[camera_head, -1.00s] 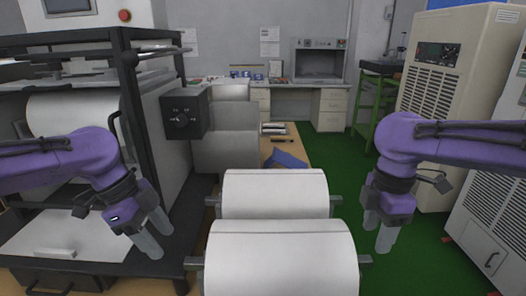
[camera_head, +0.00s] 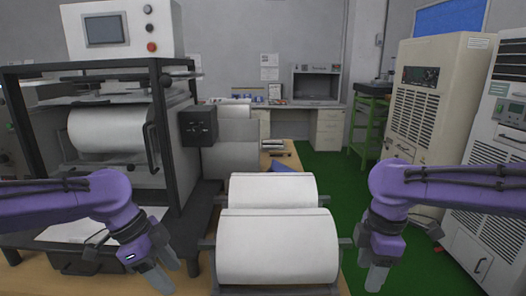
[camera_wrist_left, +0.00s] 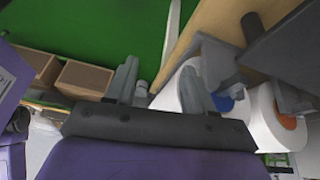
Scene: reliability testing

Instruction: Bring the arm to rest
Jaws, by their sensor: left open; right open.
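My left purple arm comes in from the left in the head view, bent down at the wrist. Its gripper (camera_head: 160,272) hangs low, beside the machine and left of the white rolls, open with nothing between its fingers. In the left wrist view the two grey fingers (camera_wrist_left: 160,86) stand apart. My right arm comes in from the right, and its gripper (camera_head: 374,276) points down, right of the rolls, open and empty as far as it shows.
A front white roll (camera_head: 277,247) and a second roll (camera_head: 272,189) lie between the grippers. A black-framed machine (camera_head: 163,130) stands left. Beige (camera_head: 436,100) and white cabinets (camera_head: 490,165) stand right. Green floor (camera_head: 335,170) lies open behind. Wooden boxes (camera_wrist_left: 83,79) show in the wrist view.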

